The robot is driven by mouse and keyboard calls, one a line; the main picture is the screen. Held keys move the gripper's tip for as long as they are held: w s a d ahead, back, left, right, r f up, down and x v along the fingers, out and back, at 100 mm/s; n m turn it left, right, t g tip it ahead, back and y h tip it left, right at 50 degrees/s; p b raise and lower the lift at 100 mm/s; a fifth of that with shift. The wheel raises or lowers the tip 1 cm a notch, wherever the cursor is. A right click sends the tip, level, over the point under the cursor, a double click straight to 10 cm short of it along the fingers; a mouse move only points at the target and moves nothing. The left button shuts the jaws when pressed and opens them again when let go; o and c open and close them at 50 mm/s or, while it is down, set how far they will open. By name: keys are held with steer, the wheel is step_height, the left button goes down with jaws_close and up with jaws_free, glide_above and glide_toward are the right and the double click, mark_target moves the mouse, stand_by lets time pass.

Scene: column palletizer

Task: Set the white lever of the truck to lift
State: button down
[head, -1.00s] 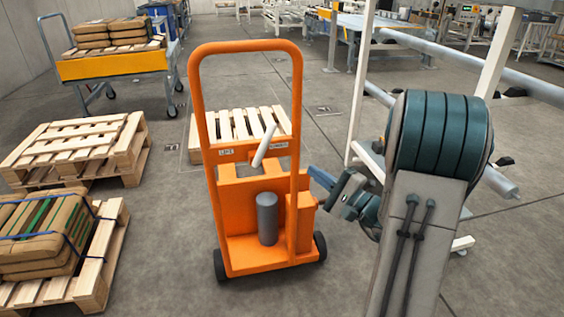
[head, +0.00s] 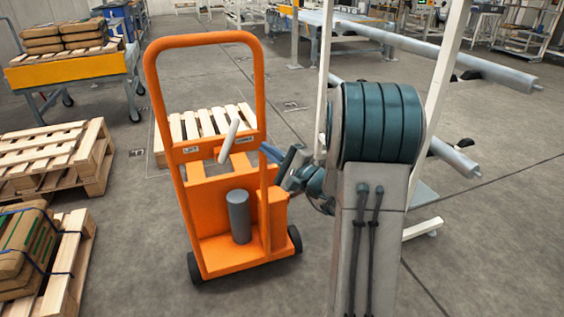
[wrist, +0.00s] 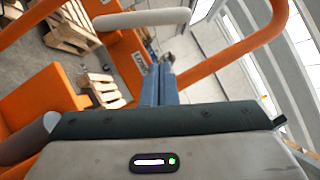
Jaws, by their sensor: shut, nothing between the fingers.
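The orange truck (head: 205,249) stands upright on the floor. Its white lever (head: 229,141) is on the crossbar, between a LIFT label (head: 190,150) on the left and a second label (head: 244,140) on the right. The lever's upper end leans to the right. My gripper (head: 268,151) is at the right side of the truck frame, right of the lever and apart from it. In the wrist view my blue fingers (wrist: 162,68) are together and empty, and the lever (wrist: 143,18) lies across the top beyond them.
A grey cylinder (head: 239,216) stands on the truck. Pallets (head: 55,155) are at the left, and another is behind the truck. A white frame post (head: 447,80) stands at the right.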

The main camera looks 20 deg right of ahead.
mark_target(229, 141)
steer(key=w+a+r+b, duration=0.1)
steer(key=w+a+r, duration=0.1)
steer(key=a, duration=0.3)
steer(key=shift+w+r, duration=0.15)
steer(key=shift+w, duration=0.45)
steer(key=shift+d, duration=0.15)
steer(key=shift+r, duration=0.1)
